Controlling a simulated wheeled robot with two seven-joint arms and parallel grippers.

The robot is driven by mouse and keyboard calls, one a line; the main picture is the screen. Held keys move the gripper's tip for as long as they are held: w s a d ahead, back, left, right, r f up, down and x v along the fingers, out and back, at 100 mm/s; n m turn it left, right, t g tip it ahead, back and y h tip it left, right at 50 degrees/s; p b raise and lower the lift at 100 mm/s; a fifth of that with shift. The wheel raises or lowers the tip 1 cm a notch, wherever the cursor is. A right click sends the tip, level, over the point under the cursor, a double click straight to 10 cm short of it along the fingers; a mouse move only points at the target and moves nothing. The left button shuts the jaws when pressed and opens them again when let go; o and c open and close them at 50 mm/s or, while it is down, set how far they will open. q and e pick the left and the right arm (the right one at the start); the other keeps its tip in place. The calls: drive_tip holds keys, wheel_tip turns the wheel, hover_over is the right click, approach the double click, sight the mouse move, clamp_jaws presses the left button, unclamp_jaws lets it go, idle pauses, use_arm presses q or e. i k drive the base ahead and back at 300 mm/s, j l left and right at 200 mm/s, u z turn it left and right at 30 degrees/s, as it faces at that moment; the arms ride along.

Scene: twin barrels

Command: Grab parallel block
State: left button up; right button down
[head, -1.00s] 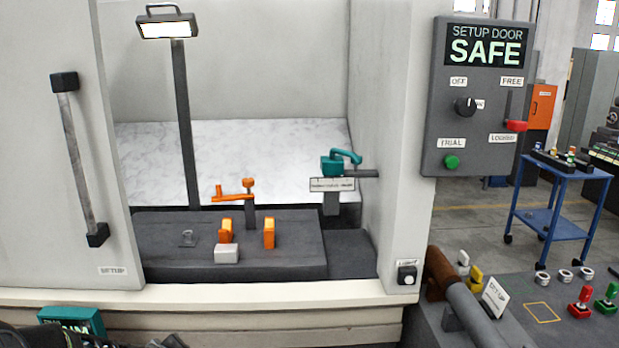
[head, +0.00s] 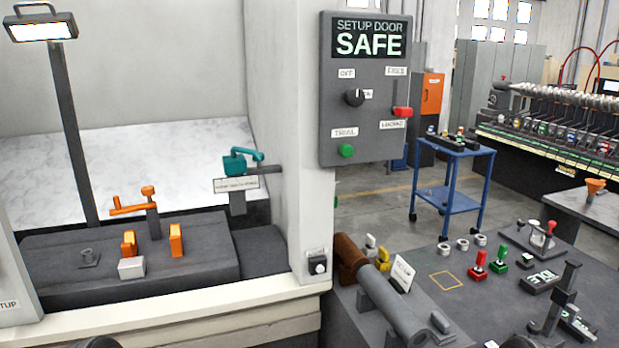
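Nothing in the head view is labelled as the parallel block, so I cannot tell for certain which thing it is. A pale grey rectangular block (head: 131,268) sits at the front of the dark machine bed (head: 205,262), before two upright orange pieces (head: 176,240). A small grey rounded block (head: 440,322) lies on the dark bench (head: 465,300), right of a long grey cylinder with a brown end (head: 395,305). Neither gripper shows; only dark rounded parts, probably mine, touch the bottom edge of the picture.
A control panel (head: 365,110) reading "SETUP DOOR SAFE" is on the machine's pillar. On the bench are red and green handled pieces (head: 477,265), metal rings, and a yellow outlined square (head: 446,280) that is empty. A blue cart (head: 450,180) stands behind.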

sight(133, 268)
drive_tip(key=u, duration=1.25)
drive_tip(key=i+j, duration=0.4)
drive_tip(key=i, duration=0.15)
drive_tip(key=z, duration=0.8)
